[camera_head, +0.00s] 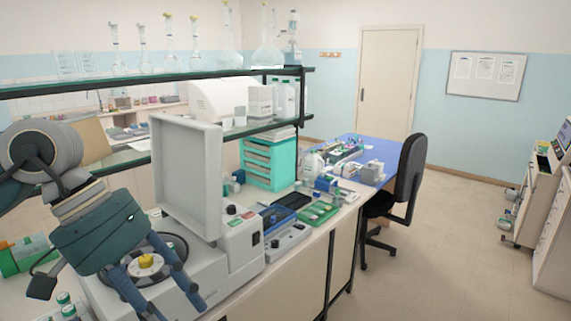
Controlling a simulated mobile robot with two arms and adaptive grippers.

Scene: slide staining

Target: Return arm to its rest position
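My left arm comes in from the left. Its gripper (176,305) points down and to the right over the open centrifuge (236,258) on the bench. The two blue fingers are spread apart and I see nothing held between them. The dark rotor with its yellow knob (146,261) shows between and behind the fingers. I cannot tell how far the fingertips are above the machine. The centrifuge's grey lid (187,172) stands upright just to the right of the gripper. My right gripper is not in view.
A shelf (150,77) with glass flasks runs above the bench. A green tray (318,213), blue-grey devices and a teal drawer unit (270,163) stand right of the centrifuge. Green-capped tubes are at lower left. A black chair (408,175) stands by the blue table; the floor at right is open.

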